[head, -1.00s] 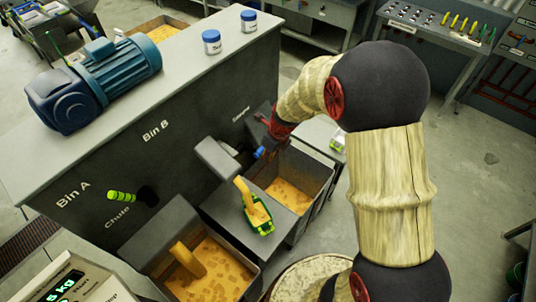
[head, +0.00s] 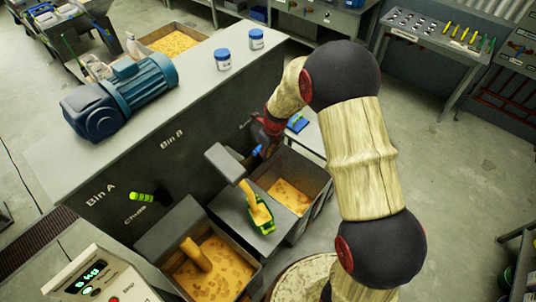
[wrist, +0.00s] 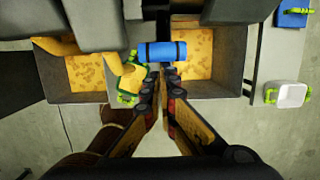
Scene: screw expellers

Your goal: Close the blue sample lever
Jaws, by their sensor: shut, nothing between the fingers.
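The blue sample lever (wrist: 166,51) shows in the wrist view as a blue cylindrical grip on a dark bar, lying crosswise just ahead of my fingertips. In the head view its blue end (head: 257,150) shows small beside the machine's front wall, partly hidden by my wrist. My gripper (wrist: 158,76) has its fingers together with nothing between them. The fingertips are at or just short of the grip's near side; I cannot tell whether they touch it. In the head view my gripper (head: 265,139) is mostly hidden by its own wrist.
A green-yellow chute handle (head: 142,197) projects from the wall. Open floor lies right of my arm.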

